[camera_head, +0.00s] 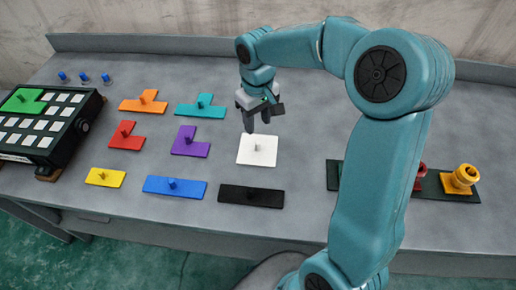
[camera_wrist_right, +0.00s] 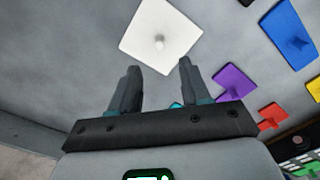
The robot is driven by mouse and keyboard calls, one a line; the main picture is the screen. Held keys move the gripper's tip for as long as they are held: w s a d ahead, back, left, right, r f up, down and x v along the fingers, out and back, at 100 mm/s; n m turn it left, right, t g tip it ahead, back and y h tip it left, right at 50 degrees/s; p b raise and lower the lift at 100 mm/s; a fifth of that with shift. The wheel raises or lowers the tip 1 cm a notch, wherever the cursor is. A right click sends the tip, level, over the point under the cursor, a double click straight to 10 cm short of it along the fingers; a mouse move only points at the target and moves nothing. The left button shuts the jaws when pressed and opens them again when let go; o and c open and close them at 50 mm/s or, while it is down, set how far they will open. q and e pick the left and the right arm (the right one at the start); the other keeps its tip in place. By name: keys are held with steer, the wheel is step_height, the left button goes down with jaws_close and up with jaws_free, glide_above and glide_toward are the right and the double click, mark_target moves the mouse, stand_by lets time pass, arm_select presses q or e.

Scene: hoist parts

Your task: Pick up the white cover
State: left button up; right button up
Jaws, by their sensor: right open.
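The white cover (camera_head: 257,151) is a flat square plate with a small knob in its middle. It lies on the grey table near the centre of the head view. In the right wrist view the white cover (camera_wrist_right: 160,32) lies beyond the fingertips. My right gripper (camera_head: 262,118) is above the table, just behind the white cover in the head view. Its two fingers (camera_wrist_right: 158,68) are apart, with nothing between them. My left gripper does not show in either view.
Purple (camera_head: 190,142), teal (camera_head: 201,107), orange, red, yellow, blue (camera_head: 175,186) and black (camera_head: 251,196) covers lie around it. A black box (camera_head: 74,136) with white squares and a green cover (camera_head: 26,101) stands at left. A dark base with a yellow part (camera_head: 460,179) lies at right.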

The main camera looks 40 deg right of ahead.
glide_above(258, 143)
steer(key=f, duration=0.4)
steer(key=shift+a+f, duration=0.1)
steer(key=shift+a, duration=0.1)
steer(key=f, duration=0.5)
steer(key=shift+d+f, duration=0.25)
steer(key=shift+f, duration=0.05)
jaws_close()
